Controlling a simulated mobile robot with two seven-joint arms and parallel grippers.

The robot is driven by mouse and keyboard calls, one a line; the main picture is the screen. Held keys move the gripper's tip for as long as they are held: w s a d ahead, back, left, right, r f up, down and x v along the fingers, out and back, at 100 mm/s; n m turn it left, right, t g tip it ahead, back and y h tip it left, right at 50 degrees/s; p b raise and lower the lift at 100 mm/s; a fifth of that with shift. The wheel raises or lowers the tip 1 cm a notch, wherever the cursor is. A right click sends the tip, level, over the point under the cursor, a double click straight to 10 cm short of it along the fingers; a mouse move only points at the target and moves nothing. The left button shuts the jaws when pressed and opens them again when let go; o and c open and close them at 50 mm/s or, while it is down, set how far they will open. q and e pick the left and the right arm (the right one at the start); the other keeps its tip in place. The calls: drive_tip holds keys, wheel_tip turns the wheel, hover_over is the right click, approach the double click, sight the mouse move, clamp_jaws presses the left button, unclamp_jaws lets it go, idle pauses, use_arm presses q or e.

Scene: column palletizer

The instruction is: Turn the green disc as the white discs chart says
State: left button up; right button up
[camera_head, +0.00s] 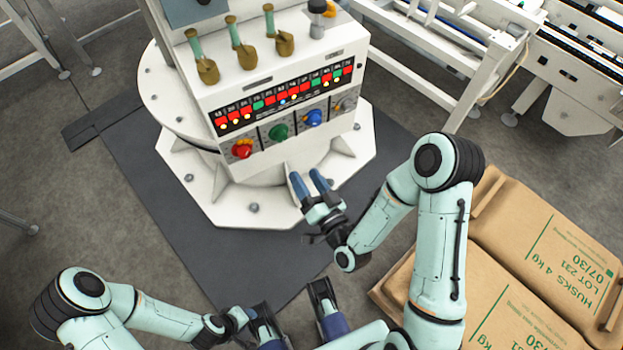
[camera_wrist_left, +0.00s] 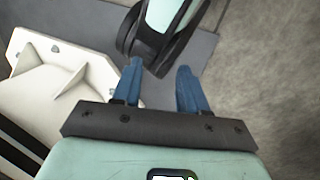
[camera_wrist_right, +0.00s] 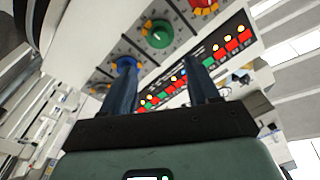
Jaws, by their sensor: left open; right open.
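The green disc (camera_head: 279,131) is on the sloped front of a white machine, between a red disc (camera_head: 242,148) and a blue disc (camera_head: 313,117). It also shows in the right wrist view (camera_wrist_right: 157,35), with a small pale mark on its face; its exact setting is too small to read. I cannot make out a white discs chart. My right gripper (camera_head: 305,175) is open and empty, below the panel and apart from the green disc.
A strip of red, green and black numbered tiles (camera_head: 283,97) with small lamps runs above the discs. Several brass-coloured levers (camera_head: 246,56) stand above it. Brown sacks (camera_head: 545,245) lie at the right. A dark mat (camera_head: 170,190) covers the floor by the base.

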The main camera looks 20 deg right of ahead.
use_arm(q)
drive_tip(key=shift+g+h, duration=0.3)
drive_tip(key=shift+g, duration=0.2)
drive_tip(key=s+r, duration=0.1)
drive_tip(key=s+d+r+p, duration=0.1)
drive_tip(key=s, duration=0.1)
drive_tip(key=shift+s+d+r, duration=0.15)
drive_tip(key=shift+d+r, duration=0.05)
drive_tip(key=shift+r, duration=0.1)
use_arm(e)
drive_tip(key=shift+s+f, duration=0.1)
drive_tip(key=shift+s, duration=0.55)
